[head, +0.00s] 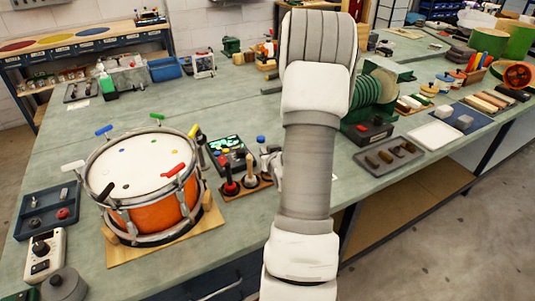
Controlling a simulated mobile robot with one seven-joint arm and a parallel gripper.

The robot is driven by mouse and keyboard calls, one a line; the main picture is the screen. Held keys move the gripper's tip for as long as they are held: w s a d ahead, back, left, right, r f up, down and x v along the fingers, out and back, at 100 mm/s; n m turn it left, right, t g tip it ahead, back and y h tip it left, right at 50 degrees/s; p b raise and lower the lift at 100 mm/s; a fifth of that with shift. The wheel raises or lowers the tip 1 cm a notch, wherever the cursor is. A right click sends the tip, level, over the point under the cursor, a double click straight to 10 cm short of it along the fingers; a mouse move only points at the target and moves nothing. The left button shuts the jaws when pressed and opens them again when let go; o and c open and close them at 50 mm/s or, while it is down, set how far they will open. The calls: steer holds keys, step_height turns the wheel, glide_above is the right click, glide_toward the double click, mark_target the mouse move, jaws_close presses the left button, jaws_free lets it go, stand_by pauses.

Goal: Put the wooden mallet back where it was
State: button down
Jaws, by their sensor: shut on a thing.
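My gripper (274,168) shows only in part, low beside my forearm and just right of a small wooden tool stand (248,189). My arm covers most of it. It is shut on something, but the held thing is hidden. I cannot make out the wooden mallet anywhere in this view. The stand holds tools with a red-and-black handle (230,186) and a black handle (250,178). A blue knob (261,140) shows just behind the stand.
An orange drum (160,217) with coloured handles around its rim stands on a wooden base at left. My arm hides the bench middle. Bare green bench top (140,98) shows behind the drum.

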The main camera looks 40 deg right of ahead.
steer(key=shift+f, duration=0.4)
steer(key=shift+f, duration=0.1)
steer(key=shift+f+b, duration=0.15)
steer(key=shift+b, duration=0.15)
steer(key=c, duration=0.8)
jaws_free()
steer(key=shift+c, duration=0.2)
